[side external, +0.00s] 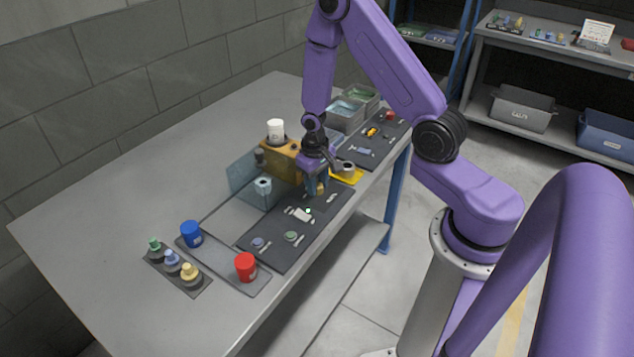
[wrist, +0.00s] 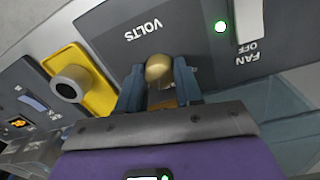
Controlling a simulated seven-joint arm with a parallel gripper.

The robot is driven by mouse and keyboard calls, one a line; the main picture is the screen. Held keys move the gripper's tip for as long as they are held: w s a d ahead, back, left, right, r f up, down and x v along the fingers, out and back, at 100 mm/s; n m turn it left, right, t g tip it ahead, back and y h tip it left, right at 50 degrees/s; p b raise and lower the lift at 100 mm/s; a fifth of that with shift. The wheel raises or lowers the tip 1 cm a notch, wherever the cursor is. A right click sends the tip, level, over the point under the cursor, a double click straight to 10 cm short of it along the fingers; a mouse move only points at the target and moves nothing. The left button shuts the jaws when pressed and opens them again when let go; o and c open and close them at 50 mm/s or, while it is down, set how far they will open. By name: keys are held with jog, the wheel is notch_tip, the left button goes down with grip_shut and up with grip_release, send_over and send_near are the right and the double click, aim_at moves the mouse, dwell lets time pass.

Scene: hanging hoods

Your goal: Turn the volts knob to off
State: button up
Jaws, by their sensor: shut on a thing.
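The volts knob (wrist: 159,68) is a tan, rounded knob on a dark panel, beside the printed word VOLTS in the wrist view. My gripper (wrist: 158,90) is shut on it, with a blue finger on each side. In the side external view my gripper (side external: 316,186) reaches down to the far part of the dark panel (side external: 278,259), and its fingers mostly hide the knob. The knob's pointer and its off mark cannot be made out.
A white FAN OFF switch (wrist: 248,20) and a lit green lamp (wrist: 221,27) are close to the knob. A yellow plate with a grey knob (wrist: 72,85) lies on the other side. An ochre box (side external: 281,160) stands beside my gripper. Red (side external: 245,267) and blue (side external: 191,234) cups stand nearer the front.

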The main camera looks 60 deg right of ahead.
jog(key=n, duration=0.4)
jog(key=shift+n, duration=0.4)
jog(key=n, duration=0.3)
jog(key=shift+n, duration=0.3)
jog(key=n, duration=0.4)
jog(key=shift+d+n+t, duration=0.1)
jog(key=shift+n+t, duration=0.2)
jog(key=shift+n, duration=1.6)
jog(key=shift+s+n, duration=0.1)
jog(key=shift+n, duration=0.3)
jog(key=o, duration=1)
jog(key=shift+r, duration=0.1)
